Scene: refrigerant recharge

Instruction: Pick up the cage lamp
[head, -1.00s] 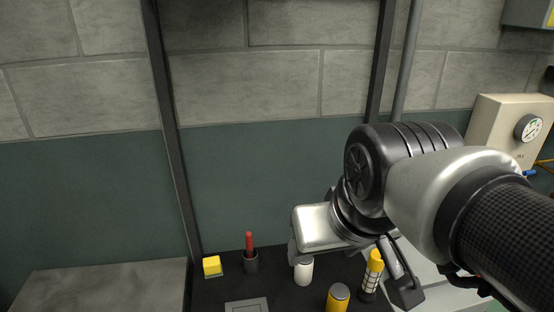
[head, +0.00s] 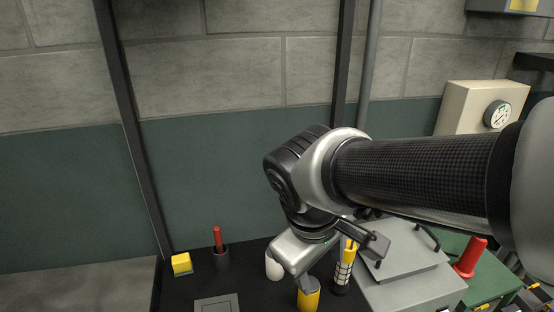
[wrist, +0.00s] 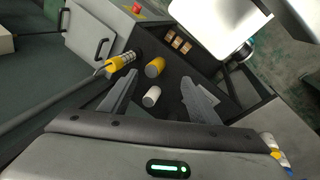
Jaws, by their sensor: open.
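The cage lamp (head: 345,264) has a yellow handle and a pale barred cage. In the head view it stands on the dark bench top, beside the grey box and partly behind my arm's end. It also shows in the wrist view (wrist: 118,62), with a hook at its yellow end, to the left of my gripper's left finger. My gripper (wrist: 160,79) is open, with nothing held between its fingers. In the wrist view a yellow can (wrist: 155,67) and a white can (wrist: 151,96) show in the gap between the fingers. In the head view my wrist hides part of the gripper.
A grey box (head: 408,282) with handles stands right of the lamp. The yellow can (head: 308,298) and white can (head: 274,268) stand left of it. Farther left are a dark cup (head: 222,261) with a red-handled tool and a yellow block (head: 181,264). A wall lies behind.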

